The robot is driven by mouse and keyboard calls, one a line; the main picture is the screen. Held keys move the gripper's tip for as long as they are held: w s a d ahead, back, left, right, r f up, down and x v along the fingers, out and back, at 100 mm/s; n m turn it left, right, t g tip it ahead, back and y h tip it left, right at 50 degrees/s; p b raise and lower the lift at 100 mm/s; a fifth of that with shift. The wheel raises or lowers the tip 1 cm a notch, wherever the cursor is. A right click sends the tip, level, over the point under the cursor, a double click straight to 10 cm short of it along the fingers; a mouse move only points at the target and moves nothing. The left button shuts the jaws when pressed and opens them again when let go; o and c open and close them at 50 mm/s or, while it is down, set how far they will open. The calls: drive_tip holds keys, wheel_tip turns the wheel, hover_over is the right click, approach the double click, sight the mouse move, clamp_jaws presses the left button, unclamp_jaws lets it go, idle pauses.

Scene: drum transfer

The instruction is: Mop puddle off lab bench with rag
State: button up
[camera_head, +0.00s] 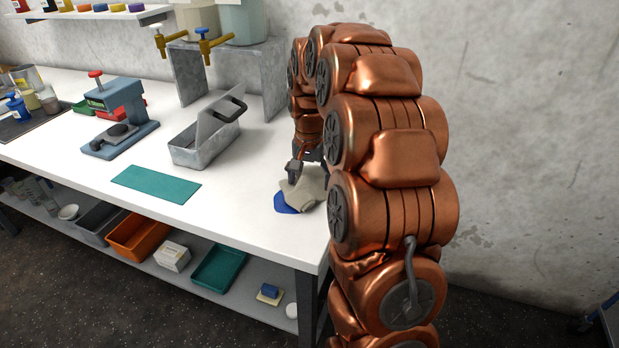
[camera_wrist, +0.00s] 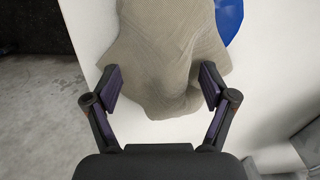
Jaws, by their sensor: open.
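A beige-grey rag (camera_head: 302,190) lies crumpled on the white bench near its right end, close to my arm. In the wrist view the rag (camera_wrist: 170,45) lies between and beyond my fingers. A blue patch (camera_head: 288,204), which looks like the puddle, shows beside the rag on its front left side; it also shows in the wrist view (camera_wrist: 229,18) at the top right. The rag seems to cover part of it. My gripper (camera_wrist: 161,85) is open, with its fingertips at both sides of the rag's near part. Whether the fingers touch the cloth I cannot tell.
The white bench (camera_head: 240,210) is clear in front of the rag. A metal bin with a scoop (camera_head: 197,148), a teal mat (camera_head: 156,184) and a blue press (camera_head: 122,115) stand to the left. A metal stand (camera_head: 265,75) with taps is behind. The bench's edge is close.

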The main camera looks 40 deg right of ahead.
drive_tip(key=shift+f+b, duration=0.35)
drive_tip(key=shift+f, duration=0.55)
drive_tip(key=shift+s, duration=0.1)
drive_tip(key=c, duration=1.4)
drive_tip(key=shift+o, duration=0.2)
